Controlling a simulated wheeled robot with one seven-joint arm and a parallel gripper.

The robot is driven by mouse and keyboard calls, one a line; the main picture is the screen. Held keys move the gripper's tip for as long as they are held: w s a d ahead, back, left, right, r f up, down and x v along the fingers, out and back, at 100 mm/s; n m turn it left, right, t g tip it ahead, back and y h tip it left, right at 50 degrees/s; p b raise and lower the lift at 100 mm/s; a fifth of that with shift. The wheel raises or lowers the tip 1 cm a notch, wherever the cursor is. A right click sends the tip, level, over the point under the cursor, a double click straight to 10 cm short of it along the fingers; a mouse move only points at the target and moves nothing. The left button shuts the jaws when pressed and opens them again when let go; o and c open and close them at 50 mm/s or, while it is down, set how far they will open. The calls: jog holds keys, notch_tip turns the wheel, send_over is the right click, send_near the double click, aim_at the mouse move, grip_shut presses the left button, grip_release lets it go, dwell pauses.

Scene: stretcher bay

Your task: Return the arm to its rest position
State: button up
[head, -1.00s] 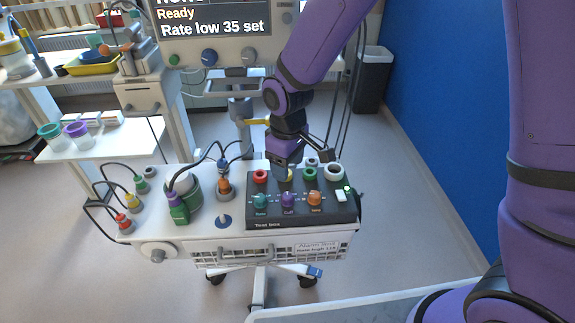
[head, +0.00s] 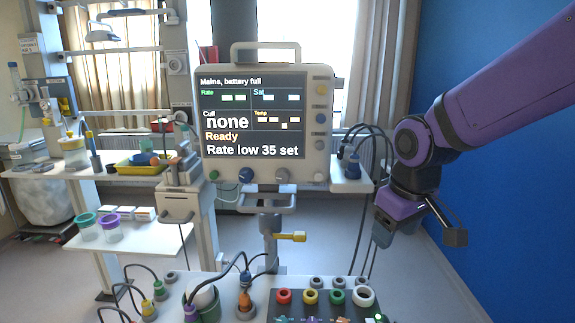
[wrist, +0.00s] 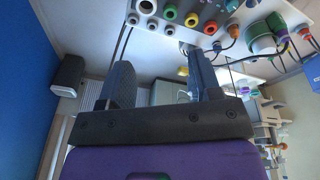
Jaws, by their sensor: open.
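My gripper (head: 383,232) hangs to the right of the monitor stand in the head view, clear of the trolley and empty. In the wrist view my gripper (wrist: 163,80) shows two dark fingers spread apart with nothing between them. The monitor (head: 253,115) faces me and reads "Ready" and "Rate low 35 set". The test box (head: 325,309) with coloured sockets is at the bottom of the head view, cut off by the frame. Its sockets also show at the top of the wrist view (wrist: 180,14).
The trolley top (head: 215,285) carries a cup, plugs and cables. Cables hang from a side shelf (head: 350,181) close to my gripper's left. A blue wall (head: 490,200) stands on the right. A grey bin (wrist: 68,75) shows in the wrist view. Shelves (head: 120,228) with jars are on the left.

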jog(key=s+d+r+m+t, duration=0.1)
jog(key=s+d+r+m, duration=0.1)
jog(key=s+d+r, duration=0.2)
jog(key=s+d+r+m+t, duration=0.1)
jog(key=s+d+r+m, duration=0.2)
jog(key=s, duration=0.8)
jog(key=d+r, duration=0.2)
jog(key=d, duration=0.2)
jog(key=shift+r+m+t, duration=0.2)
jog(key=shift+m+t, duration=0.1)
jog(key=shift+t, duration=0.1)
jog(key=shift+d, duration=0.1)
